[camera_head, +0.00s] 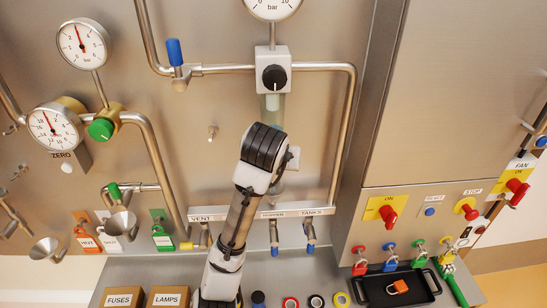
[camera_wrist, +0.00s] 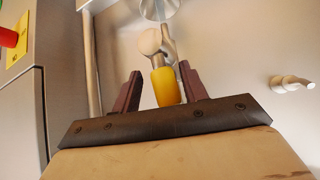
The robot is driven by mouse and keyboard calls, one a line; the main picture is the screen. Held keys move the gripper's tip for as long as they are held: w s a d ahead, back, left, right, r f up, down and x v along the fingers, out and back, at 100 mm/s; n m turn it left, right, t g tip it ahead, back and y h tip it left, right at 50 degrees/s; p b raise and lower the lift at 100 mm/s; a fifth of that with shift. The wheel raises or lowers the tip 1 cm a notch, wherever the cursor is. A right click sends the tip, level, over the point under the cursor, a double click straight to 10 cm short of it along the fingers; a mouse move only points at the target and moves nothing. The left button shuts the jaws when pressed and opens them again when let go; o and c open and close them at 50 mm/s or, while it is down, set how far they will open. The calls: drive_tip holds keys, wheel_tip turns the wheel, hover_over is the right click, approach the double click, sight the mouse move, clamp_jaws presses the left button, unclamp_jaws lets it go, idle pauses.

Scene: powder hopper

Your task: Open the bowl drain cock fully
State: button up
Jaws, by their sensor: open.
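The drain cock shows in the wrist view as a small metal body (camera_wrist: 152,42) with a yellow handle (camera_wrist: 166,86). The handle points back toward my palm, slightly slanted. My gripper (camera_wrist: 161,72) is open, with one dark finger on each side of the handle. A gap shows on both sides, so neither finger visibly touches it. In the head view, the clear bowl (camera_head: 272,104) hangs below the regulator with the black knob (camera_head: 274,77). There my arm hides the cock, its handle and my fingers.
A vertical pipe (camera_head: 345,140) runs right of my gripper in the head view. A lower pipe with the VENT label (camera_head: 202,218) runs below. The cabinet (camera_head: 455,110) stands at the right.

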drive_tip(key=v, duration=1.3)
drive_tip(key=shift+s, duration=0.1)
